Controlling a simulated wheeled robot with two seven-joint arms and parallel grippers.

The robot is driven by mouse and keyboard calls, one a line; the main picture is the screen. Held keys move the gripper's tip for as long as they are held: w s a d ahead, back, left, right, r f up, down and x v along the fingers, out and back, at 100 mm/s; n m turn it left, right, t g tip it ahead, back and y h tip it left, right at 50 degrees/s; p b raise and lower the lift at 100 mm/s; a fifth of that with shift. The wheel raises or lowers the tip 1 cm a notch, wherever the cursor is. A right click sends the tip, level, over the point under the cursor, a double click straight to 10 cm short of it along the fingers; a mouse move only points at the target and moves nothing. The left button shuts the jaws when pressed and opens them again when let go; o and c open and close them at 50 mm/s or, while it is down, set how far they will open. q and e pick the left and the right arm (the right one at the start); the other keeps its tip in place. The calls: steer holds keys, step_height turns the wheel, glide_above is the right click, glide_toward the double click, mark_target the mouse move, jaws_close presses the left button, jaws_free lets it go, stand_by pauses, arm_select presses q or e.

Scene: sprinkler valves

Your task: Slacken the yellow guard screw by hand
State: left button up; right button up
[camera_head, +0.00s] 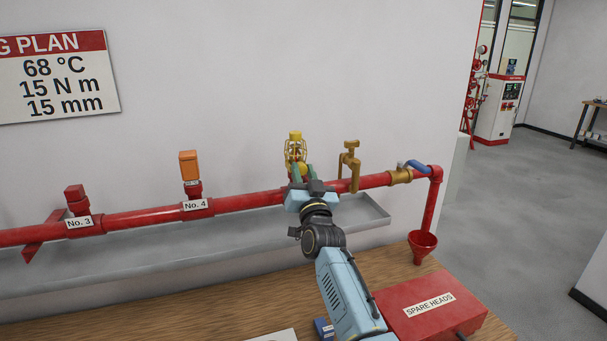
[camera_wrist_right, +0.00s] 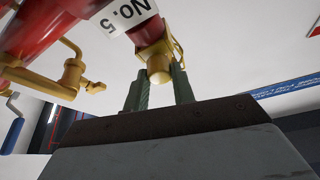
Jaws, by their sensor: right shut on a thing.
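The yellow guard (camera_head: 296,147), a wire cage with a square yellow top (camera_head: 295,135), stands upright on the red pipe in the head view. The yellow guard screw (camera_wrist_right: 158,70) is a round knob on the guard's near side, below the cage. My right gripper (camera_wrist_right: 160,82) is shut on this screw, with one green finger on each side of it. In the head view my right gripper (camera_head: 301,174) reaches up to the guard from the front and hides the pipe fitting below it. My left gripper is in neither view.
The red pipe (camera_head: 140,215) runs along the wall above a grey trough (camera_head: 370,215). A brass valve (camera_head: 350,160) and a blue lever (camera_head: 416,166) are close on the right. An orange-capped fitting (camera_head: 189,166) is left. A red spare-heads box (camera_head: 425,308) sits on the bench.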

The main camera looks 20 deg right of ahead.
steer(key=shift+n+y, duration=0.4)
steer(key=shift+n, duration=0.2)
steer(key=shift+c, duration=0.4)
steer(key=n+y+b, duration=0.1)
steer(key=n+y, duration=0.1)
steer(key=n, duration=0.2)
steer(key=shift+d+n, duration=0.15)
steer(key=shift+n, duration=0.25)
steer(key=n+y, duration=0.2)
steer(key=n, duration=0.2)
steer(key=shift+g+y, duration=0.3)
steer(key=shift+n+y, duration=0.6)
steer(key=shift+n, duration=0.6)
steer(key=n+g+y+p, duration=0.1)
steer(key=n, duration=0.1)
steer(key=n+g+p, duration=0.1)
steer(key=n, duration=0.1)
steer(key=shift+d+r+n+y, duration=0.1)
steer(key=shift+r+n+y, duration=0.1)
steer(key=shift+n+y, duration=0.2)
steer(key=shift+n+g+y+p, duration=0.2)
steer(key=shift+n+g+p, duration=0.4)
steer(key=shift+n, duration=0.65)
steer(key=shift+n+g+y+p, duration=0.2)
steer(key=shift+n+g+p, duration=0.1)
steer(key=shift+n+p, duration=0.75)
steer(key=shift+n, duration=0.4)
